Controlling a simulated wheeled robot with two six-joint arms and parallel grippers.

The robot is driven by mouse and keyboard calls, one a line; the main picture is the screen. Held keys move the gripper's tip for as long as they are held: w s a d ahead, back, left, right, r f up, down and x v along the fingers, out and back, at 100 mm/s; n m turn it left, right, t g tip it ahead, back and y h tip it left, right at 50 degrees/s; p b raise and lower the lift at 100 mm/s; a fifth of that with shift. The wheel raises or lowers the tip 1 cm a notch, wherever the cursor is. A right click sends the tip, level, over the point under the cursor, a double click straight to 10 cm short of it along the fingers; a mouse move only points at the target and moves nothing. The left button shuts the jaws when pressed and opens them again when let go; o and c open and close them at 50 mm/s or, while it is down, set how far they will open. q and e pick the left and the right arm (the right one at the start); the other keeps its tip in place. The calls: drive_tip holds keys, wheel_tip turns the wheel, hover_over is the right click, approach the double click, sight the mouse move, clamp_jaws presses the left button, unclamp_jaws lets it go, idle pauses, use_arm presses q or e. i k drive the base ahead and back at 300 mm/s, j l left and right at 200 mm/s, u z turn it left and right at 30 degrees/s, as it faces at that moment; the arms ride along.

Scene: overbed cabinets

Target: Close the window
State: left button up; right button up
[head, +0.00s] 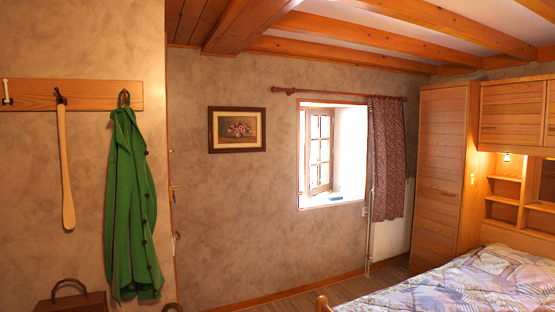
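The window (319,152) is in the far wall, right of the middle in the head view. Its wooden sash with several small panes stands at an angle in the recess, so the window looks open. Bright light fills the white recess (350,150) beside it. A patterned dark curtain (386,158) hangs at its right side from a wooden rod. Neither of my grippers shows in the head view. The window's handle cannot be made out.
A bed (470,283) fills the lower right, before a wooden wardrobe (440,170). A radiator (389,240) stands under the curtain. Some floor (300,297) shows left of the bed.

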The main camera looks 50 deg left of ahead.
sight(309, 192)
drive_tip(key=u, duration=1.4)
drive_tip(key=i+z, duration=0.3)
drive_tip(key=i+u, duration=0.25)
drive_tip(key=i, duration=0.3)
drive_tip(key=i+u, duration=0.25)
drive_tip(key=i, duration=0.35)
drive_tip(key=i+l+u, duration=0.25)
drive_tip(key=i, duration=0.3)
drive_tip(key=i+u, duration=0.35)
drive_tip(key=i, duration=2.65)
drive_tip(key=i+z, duration=0.55)
drive_tip(key=z, duration=0.15)
drive_tip(key=i+z, duration=0.3)
drive_tip(key=i+l+z, duration=0.1)
drive_tip(key=i+z, duration=0.6)
drive_tip(key=z, duration=0.15)
